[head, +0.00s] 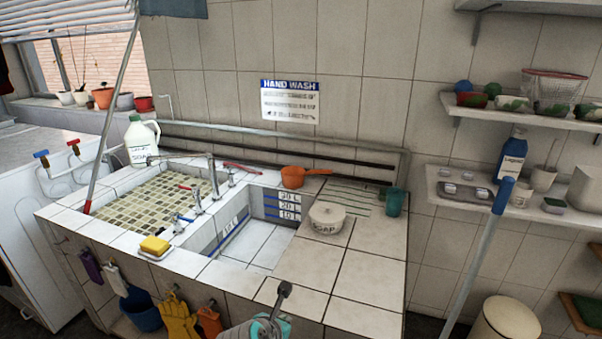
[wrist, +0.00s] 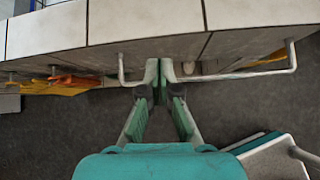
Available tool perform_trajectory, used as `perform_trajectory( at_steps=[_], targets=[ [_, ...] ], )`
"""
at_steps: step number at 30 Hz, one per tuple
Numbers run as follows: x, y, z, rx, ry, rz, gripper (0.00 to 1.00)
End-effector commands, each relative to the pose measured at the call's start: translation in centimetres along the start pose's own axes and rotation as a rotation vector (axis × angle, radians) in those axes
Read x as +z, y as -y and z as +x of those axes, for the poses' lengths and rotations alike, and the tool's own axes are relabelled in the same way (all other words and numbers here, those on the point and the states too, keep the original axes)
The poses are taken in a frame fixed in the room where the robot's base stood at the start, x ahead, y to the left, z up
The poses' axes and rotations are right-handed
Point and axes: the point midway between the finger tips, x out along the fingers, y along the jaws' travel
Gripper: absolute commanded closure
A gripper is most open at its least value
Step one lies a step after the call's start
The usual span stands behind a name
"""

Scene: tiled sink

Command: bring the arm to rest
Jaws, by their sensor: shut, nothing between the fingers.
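My gripper (wrist: 159,84) shows in the wrist view with its two green-padded fingers together at the tips. Nothing is held between them. The fingertips point at the front edge of the tiled sink counter (wrist: 140,22), close to a pale rail (wrist: 245,74) on its front. I cannot tell whether they touch it. In the head view, a teal and grey part of my arm shows at the bottom edge, in front of the counter (head: 365,285); the fingers are not clear there.
The counter holds a soap pot (head: 327,218), orange dipper (head: 293,177), teal cup (head: 394,202), yellow sponge (head: 154,245) and white jug (head: 141,140). Yellow gloves (head: 178,317) and a blue bucket (head: 140,308) hang in front. A blue-topped pole (head: 480,255) and bin (head: 505,320) stand right.

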Motion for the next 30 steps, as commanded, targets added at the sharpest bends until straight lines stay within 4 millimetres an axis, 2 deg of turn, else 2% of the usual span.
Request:
perform_trajectory(
  at_steps=[8,11,18,23,30],
  targets=[
    [-2.9,3.7,2.5,0.039,0.012,0.146,1.0],
    [-4.5,5.7,3.5,0.063,0.016,0.231,1.0],
    [-9.7,12.1,5.1,0.149,0.005,0.525,1.0],
    [-12.9,16.3,4.8,0.209,-0.018,0.742,1.0],
    [-17.4,22.2,2.3,0.292,-0.074,1.087,1.0]
  ],
)
